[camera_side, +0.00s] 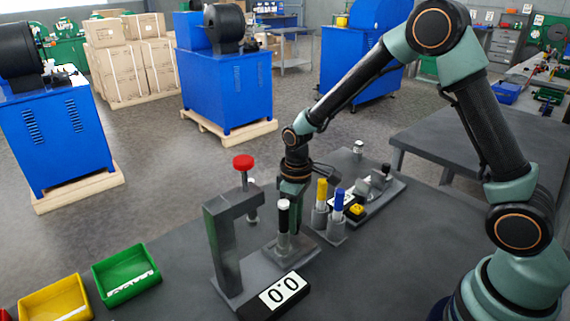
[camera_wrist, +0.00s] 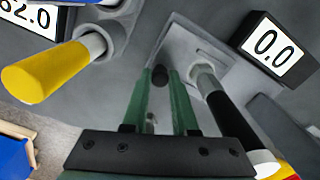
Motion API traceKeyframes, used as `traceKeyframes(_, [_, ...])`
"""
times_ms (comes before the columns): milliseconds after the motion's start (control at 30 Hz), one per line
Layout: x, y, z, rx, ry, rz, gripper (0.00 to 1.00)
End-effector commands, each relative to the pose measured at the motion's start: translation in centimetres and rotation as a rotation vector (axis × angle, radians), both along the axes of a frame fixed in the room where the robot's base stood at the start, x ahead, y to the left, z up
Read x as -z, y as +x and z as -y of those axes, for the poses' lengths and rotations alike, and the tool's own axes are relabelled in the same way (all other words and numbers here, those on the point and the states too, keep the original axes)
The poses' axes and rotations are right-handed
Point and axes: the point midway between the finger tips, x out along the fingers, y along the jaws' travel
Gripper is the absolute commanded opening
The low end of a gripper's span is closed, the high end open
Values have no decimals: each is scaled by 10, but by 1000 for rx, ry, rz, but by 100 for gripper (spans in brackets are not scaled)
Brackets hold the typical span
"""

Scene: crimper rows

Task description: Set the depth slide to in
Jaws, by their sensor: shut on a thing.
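A small dark knob (camera_wrist: 160,75), which looks like the depth slide's knob, sits at a grey base plate (camera_wrist: 188,42) with a slot in the wrist view. My gripper (camera_wrist: 158,88) has its green fingers shut on this knob. In the side view my gripper (camera_side: 298,228) points down behind a black-handled post (camera_side: 283,217) with a white top, over the same grey plate (camera_side: 270,248). The knob is hidden there. The black handle (camera_wrist: 230,115) stands close to the right of my fingers in the wrist view. I cannot tell the slide's in and out ends.
A display reading 0.0 (camera_side: 284,291) lies in front of the plate. A grey frame with a red knob (camera_side: 243,162) stands at left. Yellow (camera_side: 321,190) and blue (camera_side: 339,202) handles stand close at right. Green (camera_side: 127,274) and yellow (camera_side: 55,301) bins are at left.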

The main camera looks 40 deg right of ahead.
Motion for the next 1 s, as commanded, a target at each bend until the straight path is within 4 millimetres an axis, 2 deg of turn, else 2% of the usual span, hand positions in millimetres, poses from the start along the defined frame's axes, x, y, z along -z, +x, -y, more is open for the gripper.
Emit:
traceKeyframes(167, [-1,0,-2,0,0,0,0])
traceKeyframes(533, [-2,1,-42,-3,0,1,0])
traceKeyframes(867, [-2,1,-45,0,0,1,0])
traceKeyframes(900, [-2,1,-45,0,1,2,30])
traceKeyframes(967, [-2,1,-45,0,1,2,53])
traceKeyframes(1000, [-1,1,-45,0,0,1,57])
